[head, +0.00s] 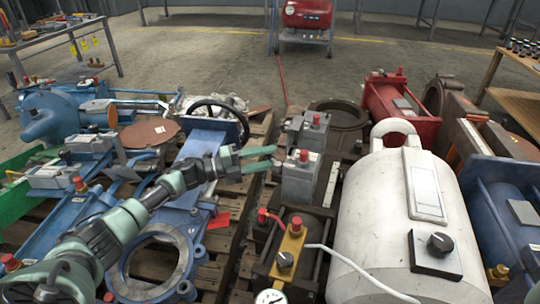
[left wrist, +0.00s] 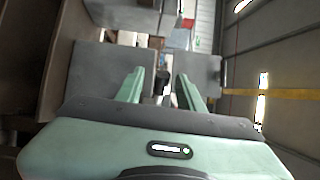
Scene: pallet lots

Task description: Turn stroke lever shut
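My left gripper (head: 274,157) reaches in from the left, its two green fingers apart and nothing clearly held. Its fingertips are near a grey box with a red knob (head: 303,156). In the left wrist view, the open fingers (left wrist: 160,88) point at grey block faces (left wrist: 100,68), with a small dark part (left wrist: 162,80) between them. I cannot tell whether that dark part is the stroke lever. Another grey box with a red knob (head: 316,119) stands just behind. A red handle (head: 270,215) sits beside a yellow block with a black knob (head: 285,261). My right gripper is not in view.
A large white tank (head: 385,215) stands to the right. A blue valve with a black handwheel (head: 215,112) and a round flange lie under and beside my left arm on a wooden pallet (head: 222,240). Red and blue machines crowd the far right. Open floor lies behind.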

